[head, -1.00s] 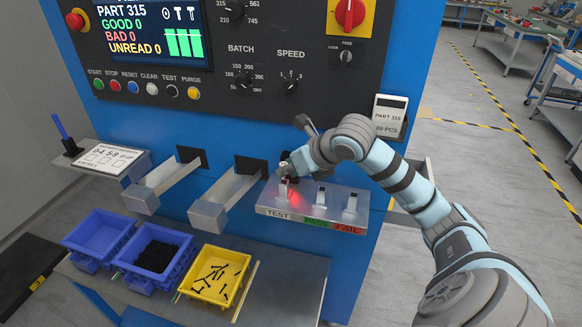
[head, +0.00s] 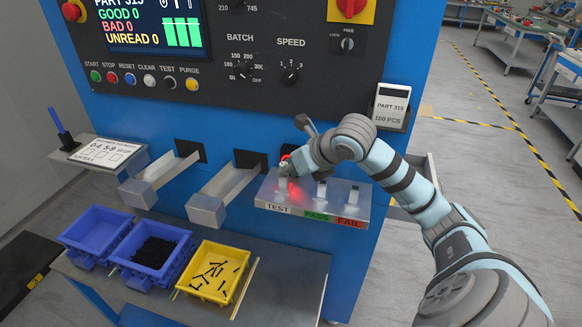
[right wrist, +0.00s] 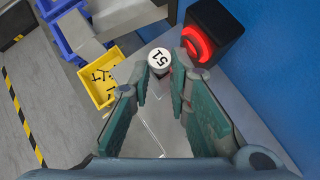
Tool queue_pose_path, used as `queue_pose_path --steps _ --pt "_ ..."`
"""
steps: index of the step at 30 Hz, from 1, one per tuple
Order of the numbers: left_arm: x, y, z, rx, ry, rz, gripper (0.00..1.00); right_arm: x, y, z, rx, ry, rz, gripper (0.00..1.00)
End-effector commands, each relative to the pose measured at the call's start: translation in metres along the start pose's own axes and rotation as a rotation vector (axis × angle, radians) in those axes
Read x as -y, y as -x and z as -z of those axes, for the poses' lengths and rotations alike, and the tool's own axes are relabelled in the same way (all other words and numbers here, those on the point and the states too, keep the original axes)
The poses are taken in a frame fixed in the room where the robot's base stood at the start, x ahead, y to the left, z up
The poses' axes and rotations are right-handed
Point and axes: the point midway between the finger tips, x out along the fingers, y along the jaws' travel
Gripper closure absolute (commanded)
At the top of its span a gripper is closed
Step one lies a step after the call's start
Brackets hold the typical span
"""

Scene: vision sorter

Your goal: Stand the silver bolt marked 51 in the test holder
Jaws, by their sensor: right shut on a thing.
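The silver bolt shows in the right wrist view as a round white head marked 51 (right wrist: 159,58). My right gripper (right wrist: 161,84) is shut on it, with a finger on each side just below the head. In the head view my right gripper (head: 286,170) is at the test holder (head: 282,187), the leftmost holder on the grey block marked TEST, PASS and FAIL. A red glow lights that spot. The bolt's shank is hidden, so I cannot tell how deep it sits in the holder. My left gripper is not in view.
A black box with a glowing red ring (right wrist: 197,45) stands close beside the bolt. The PASS holder (head: 321,192) and FAIL holder (head: 352,200) are to the right. Two chutes, blue bins (head: 97,233) and a yellow bin (head: 214,273) with black bolts lie left. The blue machine rises behind.

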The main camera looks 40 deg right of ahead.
Motion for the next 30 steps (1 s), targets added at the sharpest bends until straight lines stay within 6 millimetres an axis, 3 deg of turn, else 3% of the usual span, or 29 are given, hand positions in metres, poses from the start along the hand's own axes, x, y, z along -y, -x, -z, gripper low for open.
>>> queue_pose_path --steps 11,12,15,22,25,30 --pt "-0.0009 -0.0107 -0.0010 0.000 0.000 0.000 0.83 0.0006 -0.0072 0.0071 0.000 0.000 0.000 1.00" --pt "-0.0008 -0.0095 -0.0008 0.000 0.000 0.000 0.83 0.0005 -0.0064 0.0063 0.000 0.000 0.000 0.77" --pt "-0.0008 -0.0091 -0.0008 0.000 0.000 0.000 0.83 0.0005 -0.0062 0.0060 0.000 0.000 0.000 0.61" --pt "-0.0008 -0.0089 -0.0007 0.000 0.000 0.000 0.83 0.0004 -0.0061 0.0060 0.000 0.000 0.000 0.59" --pt "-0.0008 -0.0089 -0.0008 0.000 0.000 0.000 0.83 0.0005 -0.0062 0.0061 0.000 0.000 0.000 0.44" --pt "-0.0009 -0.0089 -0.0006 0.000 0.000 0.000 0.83 0.0004 -0.0061 0.0061 0.000 0.000 0.000 0.43"
